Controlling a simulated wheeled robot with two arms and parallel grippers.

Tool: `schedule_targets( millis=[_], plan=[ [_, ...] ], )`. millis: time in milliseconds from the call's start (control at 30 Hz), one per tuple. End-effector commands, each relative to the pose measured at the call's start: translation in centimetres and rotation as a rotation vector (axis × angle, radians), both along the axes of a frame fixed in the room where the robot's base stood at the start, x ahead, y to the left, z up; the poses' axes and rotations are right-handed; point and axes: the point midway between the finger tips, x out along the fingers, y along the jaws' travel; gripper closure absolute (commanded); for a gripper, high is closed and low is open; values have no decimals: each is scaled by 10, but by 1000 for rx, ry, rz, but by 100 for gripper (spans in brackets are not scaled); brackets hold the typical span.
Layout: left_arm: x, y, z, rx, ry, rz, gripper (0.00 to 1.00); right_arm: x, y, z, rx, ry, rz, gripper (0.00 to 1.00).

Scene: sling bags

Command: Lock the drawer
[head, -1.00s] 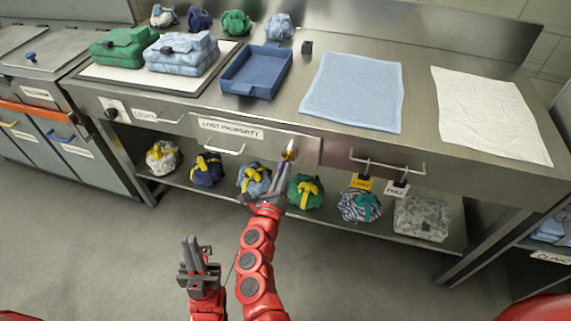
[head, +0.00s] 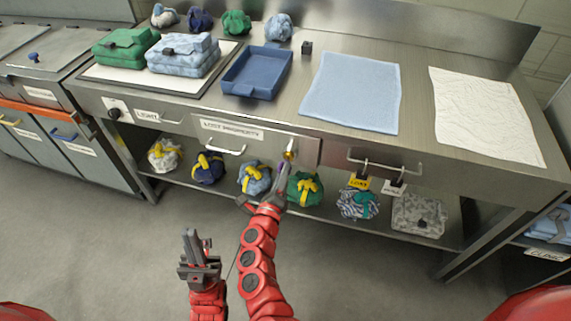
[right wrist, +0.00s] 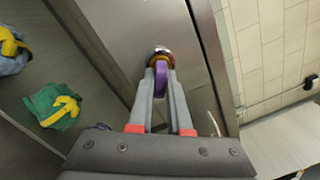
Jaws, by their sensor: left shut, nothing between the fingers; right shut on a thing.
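The drawer (head: 212,137) marked LOST PROPERTY is in the counter front and looks shut. A brass-coloured lock (head: 289,152) sits on the panel at its right end; it also shows in the right wrist view (right wrist: 160,57). My right gripper (head: 284,170) is shut on a purple key (right wrist: 160,80), held upright between the fingers in the right wrist view (right wrist: 160,72). The key's front end meets the lock; how deep it sits is hidden. My left gripper (head: 191,245) is shut and empty, low in front of the counter.
Several tied bags (head: 208,169) lie on the shelf below the drawer. A blue tray (head: 233,85), a blue towel (head: 350,95) and folded bags stand on the counter. Floor in front is clear.

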Motion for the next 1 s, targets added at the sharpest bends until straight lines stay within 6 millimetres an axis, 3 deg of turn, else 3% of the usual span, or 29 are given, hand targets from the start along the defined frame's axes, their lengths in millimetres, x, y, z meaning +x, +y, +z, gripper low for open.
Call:
schedule_targets(
  millis=[600,1000],
  plan=[
    [0,0,29,0,0,0,100,0,0,2,-273,89,-18,100],
    [0,0,30,0,0,0,100,0,0,1,-307,98,-21,100]
  ],
)
